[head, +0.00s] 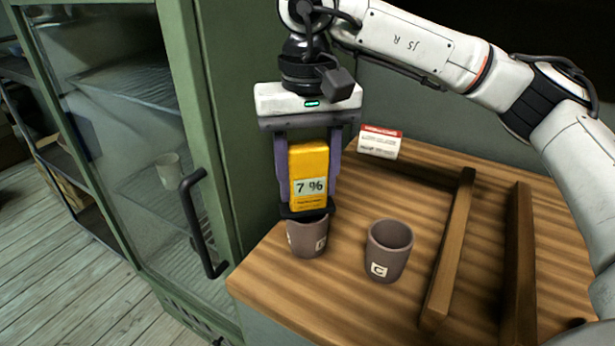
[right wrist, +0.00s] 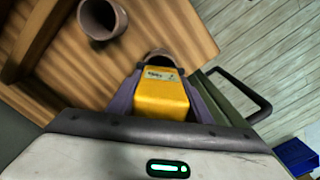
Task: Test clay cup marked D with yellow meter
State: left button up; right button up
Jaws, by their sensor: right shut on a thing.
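My right gripper (head: 308,185) is shut on the yellow meter (head: 309,166), whose display reads 7 %. The meter is upright, its lower end at the mouth of a brown clay cup (head: 307,241). Whether it touches the cup is hard to tell. That cup has a pale label on its side, too small to read surely. A second clay cup marked C (head: 389,250) stands to the right. In the right wrist view the meter (right wrist: 161,95) sits between the fingers, with the labelled cup (right wrist: 158,57) partly hidden beyond it. My left gripper is not in view.
A wooden table (head: 420,205) carries the cups and raised wooden rails (head: 452,250). A red and white card (head: 380,141) stands at the back. A green cabinet with a glass door and dark handle (head: 196,222) stands close at left, a pale cup (head: 168,171) inside.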

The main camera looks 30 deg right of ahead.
aim_at(308, 144)
jog(key=shift+f, duration=0.1)
jog(key=shift+r+p, duration=1)
jog(key=shift+r, duration=0.3)
jog(key=shift+r+p, duration=1.75)
jog(key=shift+r, duration=0.55)
jog(key=shift+f, duration=0.1)
